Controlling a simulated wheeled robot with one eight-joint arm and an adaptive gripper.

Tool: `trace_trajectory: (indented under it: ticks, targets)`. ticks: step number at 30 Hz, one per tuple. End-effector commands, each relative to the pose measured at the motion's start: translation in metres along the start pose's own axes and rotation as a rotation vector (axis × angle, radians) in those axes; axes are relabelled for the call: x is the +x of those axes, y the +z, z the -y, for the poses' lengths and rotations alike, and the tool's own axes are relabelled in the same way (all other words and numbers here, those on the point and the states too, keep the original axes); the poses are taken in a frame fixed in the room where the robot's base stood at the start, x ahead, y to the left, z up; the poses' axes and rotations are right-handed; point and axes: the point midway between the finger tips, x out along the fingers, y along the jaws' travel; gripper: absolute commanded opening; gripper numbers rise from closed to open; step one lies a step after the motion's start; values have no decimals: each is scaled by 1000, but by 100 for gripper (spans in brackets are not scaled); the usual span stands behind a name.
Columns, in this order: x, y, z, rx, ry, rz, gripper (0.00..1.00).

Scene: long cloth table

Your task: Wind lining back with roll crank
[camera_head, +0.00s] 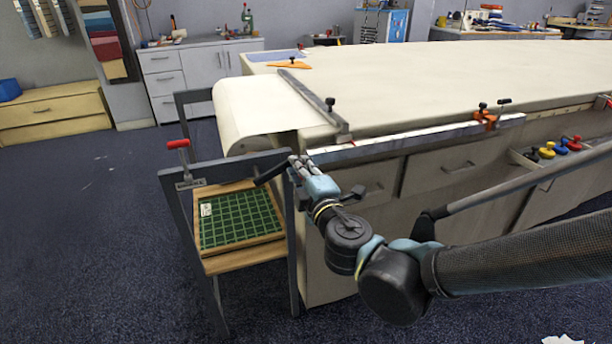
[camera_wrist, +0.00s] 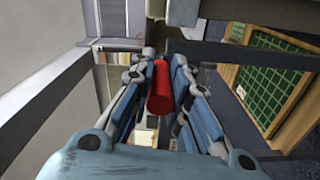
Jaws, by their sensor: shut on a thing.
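The cream lining roll (camera_head: 240,105) hangs in a grey metal frame at the table's left end, and its lining runs onto the long table (camera_head: 420,75). A dark bar (camera_head: 270,172), seemingly the crank arm, reaches from the frame to my gripper (camera_head: 299,170). In the wrist view my gripper (camera_wrist: 160,95) has its fingers on either side of a red crank handle (camera_wrist: 160,88) and is shut on it. The handle is hidden by the fingers in the head view.
A red-handled lever (camera_head: 178,146) stands on the frame's left side. Below is a wooden shelf with a green grid mat (camera_head: 238,218). A metal bar (camera_head: 308,98) lies across the lining. An orange clamp (camera_head: 486,118) sits at the table edge. The floor at left is clear.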

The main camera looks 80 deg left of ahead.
Motion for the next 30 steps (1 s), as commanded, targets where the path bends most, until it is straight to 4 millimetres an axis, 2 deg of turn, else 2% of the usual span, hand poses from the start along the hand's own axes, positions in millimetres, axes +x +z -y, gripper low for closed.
trace_trajectory:
  ticks: [10,26,27,30]
  targets:
    - [1,-3,-14,-28,2,6,0]
    - [1,-2,-17,-24,3,7,0]
    - [1,-2,-17,-24,3,7,18]
    - [1,-2,-17,-24,3,8,38]
